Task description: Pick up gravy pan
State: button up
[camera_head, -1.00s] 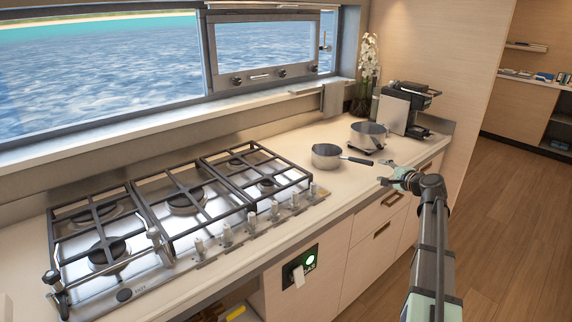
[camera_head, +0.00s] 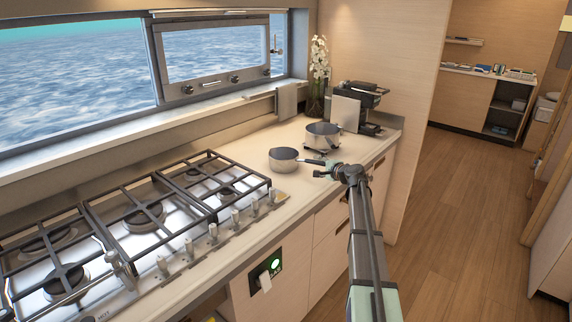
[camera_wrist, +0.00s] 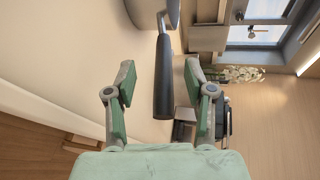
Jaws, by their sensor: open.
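Two small metal pans stand on the counter. The nearer pan (camera_head: 284,160) is a silver saucepan beside the stove, with its dark handle (camera_head: 309,161) pointing right toward my gripper. The other pan (camera_head: 323,136) stands behind it near the coffee machine. I cannot tell from looks alone which is the gravy pan. My gripper (camera_head: 324,171) is at the handle's end, over the counter's front edge. In the wrist view my gripper (camera_wrist: 160,92) is open, with the black handle (camera_wrist: 163,80) between its green fingers, apart from both. The pan's body (camera_wrist: 150,10) is cut off at the top.
A gas stove (camera_head: 140,225) with raised black grates lies left of the pans. A coffee machine (camera_head: 355,108) and a vase of white flowers (camera_head: 318,80) stand at the back. Drawers (camera_head: 330,225) front the counter. The wooden floor at right is clear.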

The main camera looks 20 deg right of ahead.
aim_at(313, 163)
jog(key=x, duration=0.1)
jog(key=p+x, duration=0.1)
jog(key=x, duration=0.2)
jog(key=shift+w+r+p, duration=0.1)
jog(key=shift+r+p, duration=0.15)
jog(key=shift+p, duration=0.15)
jog(key=shift+w+a+f, duration=0.15)
jog(key=shift+w+f, duration=0.1)
jog(key=shift+w, duration=0.2)
grip_shut()
